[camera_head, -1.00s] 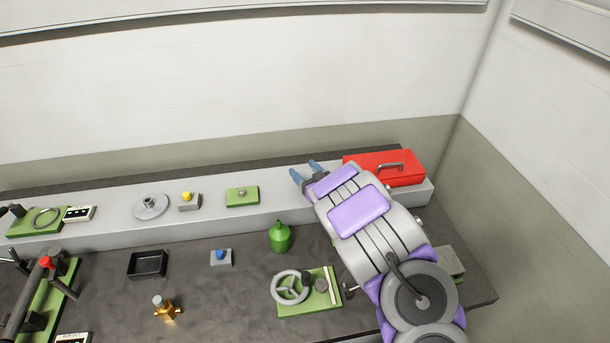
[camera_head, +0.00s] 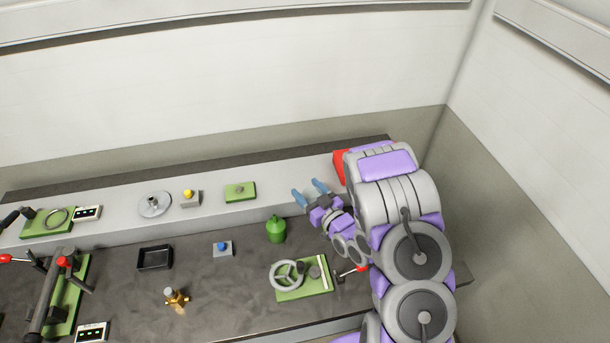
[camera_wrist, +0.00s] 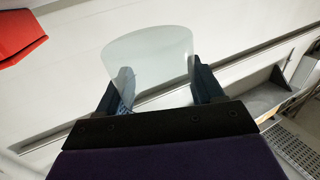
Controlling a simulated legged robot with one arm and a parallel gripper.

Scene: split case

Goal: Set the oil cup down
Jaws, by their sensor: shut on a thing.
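My gripper (camera_head: 311,190) is above the front part of the raised grey ledge, right of a green plate. In the wrist view, its two dark fingers (camera_wrist: 163,88) are shut on a clear, see-through cup, which I take as the oil cup (camera_wrist: 150,50). The cup sits between the fingers and rises past their tips. In the head view I cannot make out the cup, so its height over the ledge is unclear.
The ledge (camera_head: 110,222) has bare room left of my gripper, between a green plate (camera_head: 240,191) and a yellow-button box (camera_head: 191,198). A red box (camera_head: 340,166) is mostly hidden by my arm.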

